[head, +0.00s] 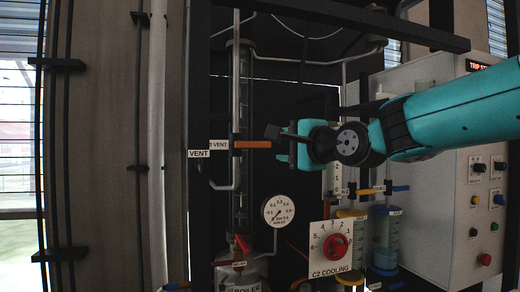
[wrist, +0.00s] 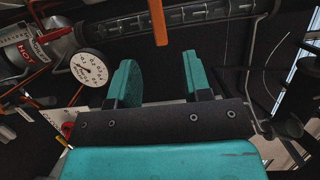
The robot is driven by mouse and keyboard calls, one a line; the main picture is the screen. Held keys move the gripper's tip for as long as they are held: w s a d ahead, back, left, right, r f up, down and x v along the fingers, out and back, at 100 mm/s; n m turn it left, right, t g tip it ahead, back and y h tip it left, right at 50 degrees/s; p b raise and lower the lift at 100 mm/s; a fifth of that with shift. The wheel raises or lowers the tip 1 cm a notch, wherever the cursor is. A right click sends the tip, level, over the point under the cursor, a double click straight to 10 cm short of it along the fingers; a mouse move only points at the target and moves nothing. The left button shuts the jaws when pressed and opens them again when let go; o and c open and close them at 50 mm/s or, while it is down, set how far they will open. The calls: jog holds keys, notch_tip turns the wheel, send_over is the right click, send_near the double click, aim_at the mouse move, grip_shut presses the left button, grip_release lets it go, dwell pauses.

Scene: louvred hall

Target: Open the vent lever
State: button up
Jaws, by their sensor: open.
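The vent lever (head: 252,144) is an orange bar on the vertical pipe beside the VENT label (head: 199,154). It lies level and points right, toward my gripper (head: 279,146). In the wrist view the lever (wrist: 158,22) hangs down from the top edge, beyond the gap between my fingers. My gripper in the wrist view (wrist: 158,75) has its two teal fingers apart, with nothing between them. The lever's tip is a short way ahead of the fingers, and no contact shows.
A round gauge (head: 278,211) and the C2 COOLING panel (head: 337,246) with a red knob sit below. A red lever (head: 242,243) is low on the pipe. A dark frame post (head: 199,90) stands left. A control cabinet (head: 450,190) stands right, behind my arm.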

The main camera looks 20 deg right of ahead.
aim_at(262, 145)
jog(key=p+x, duration=0.4)
jog(key=x, duration=0.3)
jog(key=shift+w+a+r, duration=0.1)
jog(key=shift+w+a, duration=0.15)
jog(key=shift+w, duration=0.1)
jog(key=shift+x, duration=0.85)
grip_shut()
dwell(0.6)
